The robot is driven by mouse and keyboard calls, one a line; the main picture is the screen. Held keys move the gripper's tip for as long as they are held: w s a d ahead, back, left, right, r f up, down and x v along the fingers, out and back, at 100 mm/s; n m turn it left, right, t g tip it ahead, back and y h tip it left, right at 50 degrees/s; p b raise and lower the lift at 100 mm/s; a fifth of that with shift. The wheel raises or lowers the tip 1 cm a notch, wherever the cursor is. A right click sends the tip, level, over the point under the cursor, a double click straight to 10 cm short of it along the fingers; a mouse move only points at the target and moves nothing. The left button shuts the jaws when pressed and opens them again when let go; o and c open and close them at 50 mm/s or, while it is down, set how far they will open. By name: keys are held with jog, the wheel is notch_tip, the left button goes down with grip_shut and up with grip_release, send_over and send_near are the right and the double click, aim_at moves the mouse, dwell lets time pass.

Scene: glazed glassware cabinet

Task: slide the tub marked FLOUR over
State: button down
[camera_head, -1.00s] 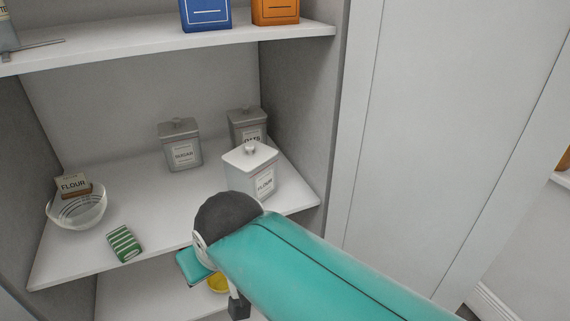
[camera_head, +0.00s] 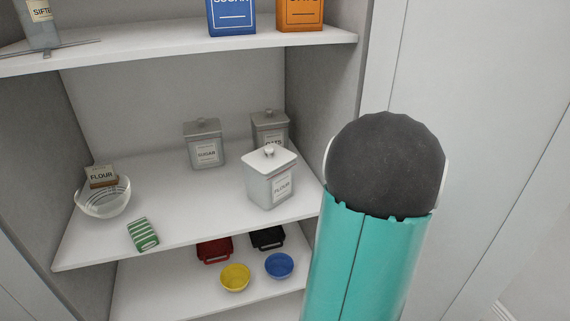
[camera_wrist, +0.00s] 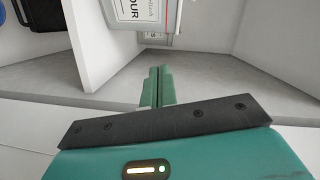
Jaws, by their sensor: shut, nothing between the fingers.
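The white lidded tub marked FLOUR (camera_head: 270,180) stands upright on the middle shelf near its front right, in front of the grey OATS tub (camera_head: 270,130) and right of the grey SUGAR tub (camera_head: 204,146). In the head view my arm is at the right and the gripper is hidden.
The middle shelf (camera_head: 180,215) also holds a glass bowl (camera_head: 103,200) with a small FLOUR box (camera_head: 101,177) at it, and a green striped packet (camera_head: 143,234). The cabinet's side wall is close on the tub's right. Bowls (camera_head: 235,278) and dark trays sit below. Shelf room left of the tub is clear.

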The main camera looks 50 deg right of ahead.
jog(key=s+f+m+t, duration=0.1)
jog(key=s+f+m, duration=0.1)
jog(key=s, duration=0.3)
jog(key=x, duration=2)
jog(key=shift+w+a+r+y, duration=0.25)
jog(key=shift+a+r+y, duration=0.1)
jog(key=shift+y, duration=0.05)
jog(key=w+a, duration=0.5)
jog(key=a, duration=0.4)
jog(key=w+a, duration=0.5)
jog(key=a, duration=0.4)
jog(key=shift+w, duration=0.35)
jog(key=shift+s, duration=0.1)
